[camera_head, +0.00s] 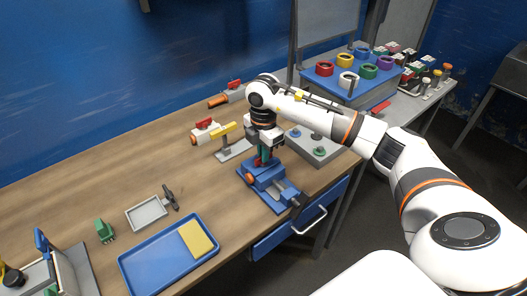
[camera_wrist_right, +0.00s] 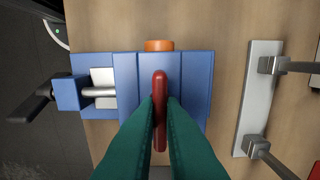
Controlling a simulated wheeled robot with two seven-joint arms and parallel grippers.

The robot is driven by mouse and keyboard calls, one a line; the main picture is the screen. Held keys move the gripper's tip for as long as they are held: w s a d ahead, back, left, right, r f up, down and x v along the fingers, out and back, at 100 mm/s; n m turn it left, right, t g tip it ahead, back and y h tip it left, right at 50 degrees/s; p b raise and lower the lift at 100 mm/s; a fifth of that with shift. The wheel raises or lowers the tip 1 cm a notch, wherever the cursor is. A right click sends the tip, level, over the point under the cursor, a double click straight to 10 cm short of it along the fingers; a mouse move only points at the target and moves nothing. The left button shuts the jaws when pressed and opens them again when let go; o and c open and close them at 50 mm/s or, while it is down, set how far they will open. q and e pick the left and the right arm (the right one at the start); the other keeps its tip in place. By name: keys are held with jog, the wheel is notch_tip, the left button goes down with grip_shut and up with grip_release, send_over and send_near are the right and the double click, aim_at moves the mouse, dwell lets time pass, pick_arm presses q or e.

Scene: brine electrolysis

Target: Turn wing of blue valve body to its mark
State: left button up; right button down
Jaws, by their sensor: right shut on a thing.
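The blue valve body (camera_head: 262,178) sits in a blue vise (camera_head: 288,195) near the front edge of the wooden table. An orange port (camera_wrist_right: 158,45) shows on the body in the right wrist view. A red wing (camera_wrist_right: 160,85) stands along the body's middle, pointing up and down in that view. My right gripper (camera_head: 264,160) is over the body from above, its green fingers (camera_wrist_right: 160,120) shut on the wing from both sides. I cannot make out the mark. My left gripper is not in view.
A stand with a yellow bar (camera_head: 224,130) and a white valve (camera_head: 204,133) are behind the vise. A blue tray (camera_head: 150,268) lies front left. The vise handle (camera_wrist_right: 35,100) extends past the table edge.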

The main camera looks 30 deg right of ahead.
jog(key=c, duration=1.5)
grip_release()
jog(key=shift+r, duration=0.1)
notch_tip(320, 180, up, 12)
jog(key=shift+f+b, duration=0.1)
jog(key=shift+b, duration=0.95)
